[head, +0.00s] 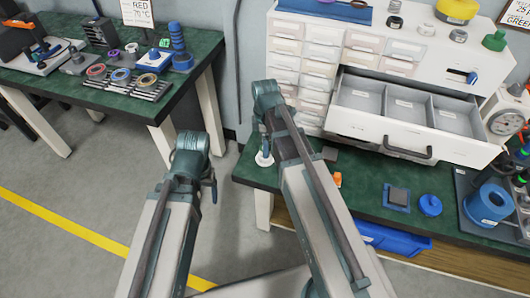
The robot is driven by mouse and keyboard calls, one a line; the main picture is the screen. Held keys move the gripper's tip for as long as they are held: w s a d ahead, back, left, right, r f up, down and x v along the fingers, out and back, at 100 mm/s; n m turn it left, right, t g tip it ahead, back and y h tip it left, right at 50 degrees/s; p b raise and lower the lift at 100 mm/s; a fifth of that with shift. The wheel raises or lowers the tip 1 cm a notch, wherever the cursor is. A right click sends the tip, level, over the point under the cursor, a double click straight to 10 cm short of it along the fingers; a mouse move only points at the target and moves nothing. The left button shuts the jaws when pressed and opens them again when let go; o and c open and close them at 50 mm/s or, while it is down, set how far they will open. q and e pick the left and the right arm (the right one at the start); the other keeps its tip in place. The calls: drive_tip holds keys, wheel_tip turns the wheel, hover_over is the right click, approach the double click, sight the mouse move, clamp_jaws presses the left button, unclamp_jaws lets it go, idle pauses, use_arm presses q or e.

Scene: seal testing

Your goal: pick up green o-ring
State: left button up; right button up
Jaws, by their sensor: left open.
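I cannot make out a green o-ring for certain. A small green piece (164,43) sits at the back of the left table, too small to tell if it is a ring. An orange ring (96,70), a blue-purple ring (120,74) and a yellow ring (147,79) lie on a slotted rack on that table. My left gripper (209,188) is partly hidden beside its arm, over the floor between the tables; it is open, apart from all the rings. My right arm reaches up before the drawer cabinet; its gripper is not clearly seen.
The left green-topped table (190,80) stands apart from the right workbench (350,200). On the workbench, a white cabinet has a wide empty drawer (405,112) pulled out. A blue cylinder (488,203) stands at the right. Floor between the tables is clear.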

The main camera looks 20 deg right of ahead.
drive_tip(key=shift+f, duration=0.2)
idle(0.6)
drive_tip(key=shift+c, duration=0.3)
clamp_jaws()
